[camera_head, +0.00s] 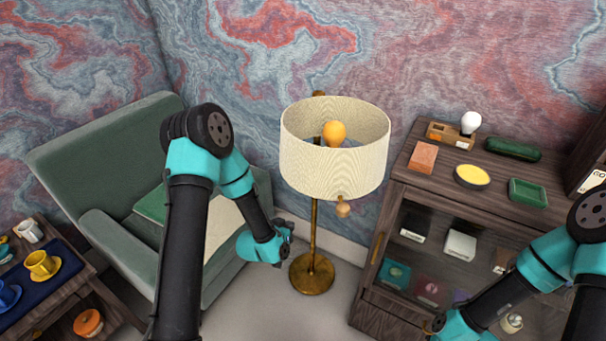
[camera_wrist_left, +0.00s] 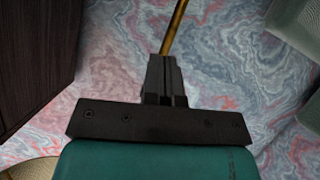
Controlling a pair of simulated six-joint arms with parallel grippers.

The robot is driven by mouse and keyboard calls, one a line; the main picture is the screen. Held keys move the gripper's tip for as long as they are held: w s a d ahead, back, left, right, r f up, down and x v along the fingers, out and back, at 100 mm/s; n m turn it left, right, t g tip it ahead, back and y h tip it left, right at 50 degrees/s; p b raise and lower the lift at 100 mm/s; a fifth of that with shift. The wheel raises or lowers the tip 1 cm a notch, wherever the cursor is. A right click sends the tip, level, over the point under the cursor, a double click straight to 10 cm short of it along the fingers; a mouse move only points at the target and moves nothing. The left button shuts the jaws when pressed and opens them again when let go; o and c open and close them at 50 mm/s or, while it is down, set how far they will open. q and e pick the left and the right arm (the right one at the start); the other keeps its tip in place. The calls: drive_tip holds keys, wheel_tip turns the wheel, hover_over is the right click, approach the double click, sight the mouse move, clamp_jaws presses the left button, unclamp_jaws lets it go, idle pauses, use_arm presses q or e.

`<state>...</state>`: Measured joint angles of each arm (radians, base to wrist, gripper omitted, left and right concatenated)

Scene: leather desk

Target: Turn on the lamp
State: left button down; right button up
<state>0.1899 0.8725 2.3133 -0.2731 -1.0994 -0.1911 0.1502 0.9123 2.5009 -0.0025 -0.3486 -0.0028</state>
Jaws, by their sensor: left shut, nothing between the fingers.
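The floor lamp has a cream drum shade (camera_head: 308,168), a brass pole (camera_head: 313,236) and a round brass base (camera_head: 311,276). An orange-yellow bulb (camera_head: 334,132) shows inside the shade; I cannot tell whether it is lit. A small wooden pull knob (camera_head: 343,208) hangs below the shade's right side. My left gripper (camera_head: 288,229) is shut and empty, left of the pole and below the shade, apart from the knob. In the left wrist view its closed fingers (camera_wrist_left: 165,78) point toward the brass pole (camera_wrist_left: 176,22). My right gripper (camera_head: 437,324) is at the bottom edge, its fingers too unclear to read.
A green armchair (camera_head: 105,150) stands left of the lamp. A dark wood cabinet (camera_head: 400,182) with a white bulb (camera_head: 470,122) and small boxes on top stands to the right. A low table with cups (camera_head: 42,264) is at far left. Floor shows around the lamp base.

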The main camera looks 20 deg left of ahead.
use_arm(q)
drive_tip(key=w+a+r+m+t, duration=0.1)
drive_tip(key=w+a+r+t, duration=0.2)
drive_tip(key=w+r+t, duration=0.3)
wheel_tip(320, 180, up, 5)
drive_tip(key=shift+w+a+r+m+t, duration=0.2)
drive_tip(key=shift+w+m+t, duration=0.1)
drive_tip(key=shift+w+t, duration=0.15)
drive_tip(key=shift+w, duration=0.1)
drive_tip(key=x, duration=1.4)
